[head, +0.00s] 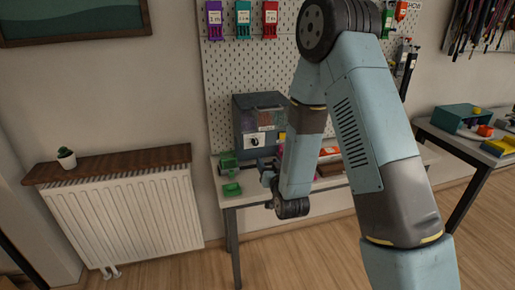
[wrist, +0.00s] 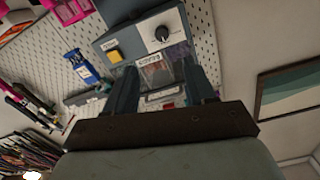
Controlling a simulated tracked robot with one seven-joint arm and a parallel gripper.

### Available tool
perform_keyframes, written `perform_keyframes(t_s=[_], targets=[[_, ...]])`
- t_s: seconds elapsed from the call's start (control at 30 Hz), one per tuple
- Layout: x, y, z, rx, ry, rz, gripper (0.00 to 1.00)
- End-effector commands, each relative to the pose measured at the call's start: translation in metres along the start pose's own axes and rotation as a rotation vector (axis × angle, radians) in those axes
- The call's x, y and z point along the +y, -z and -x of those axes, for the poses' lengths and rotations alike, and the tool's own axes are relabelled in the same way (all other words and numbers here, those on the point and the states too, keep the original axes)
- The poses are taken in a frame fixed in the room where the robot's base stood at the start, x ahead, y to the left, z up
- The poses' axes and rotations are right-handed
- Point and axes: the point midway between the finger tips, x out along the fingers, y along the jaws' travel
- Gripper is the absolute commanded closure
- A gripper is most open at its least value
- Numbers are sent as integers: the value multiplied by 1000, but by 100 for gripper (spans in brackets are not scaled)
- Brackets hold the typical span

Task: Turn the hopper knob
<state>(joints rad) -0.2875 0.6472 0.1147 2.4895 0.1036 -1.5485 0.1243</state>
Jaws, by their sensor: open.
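The hopper (head: 262,112) is a grey box with a clear upper window, on the table against the pegboard. Its knob (head: 255,141) is a dark round dial on the lower front. In the head view my gripper (head: 267,177) is low before the hopper, partly hidden by my arm.
A green scoop-like container (head: 228,164) and a green tray (head: 232,190) are on the table (head: 229,201) left of my gripper. A radiator (head: 125,215) stands further left. Another table (head: 455,141) with a teal box is at the right. Coloured holders hang on the pegboard (head: 234,61).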

Motion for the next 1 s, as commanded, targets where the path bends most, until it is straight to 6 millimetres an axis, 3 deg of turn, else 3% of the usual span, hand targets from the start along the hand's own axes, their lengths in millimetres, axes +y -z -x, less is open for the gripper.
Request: perform_keyframes(t_s=[0.27, 0.8, 1.0], targets=[[-2, -6, -8, 23, 7, -4, 45], [-3, -4, -99, 22, 7, -3, 45], [-4, -4, -124, 22, 7, -3, 45]])
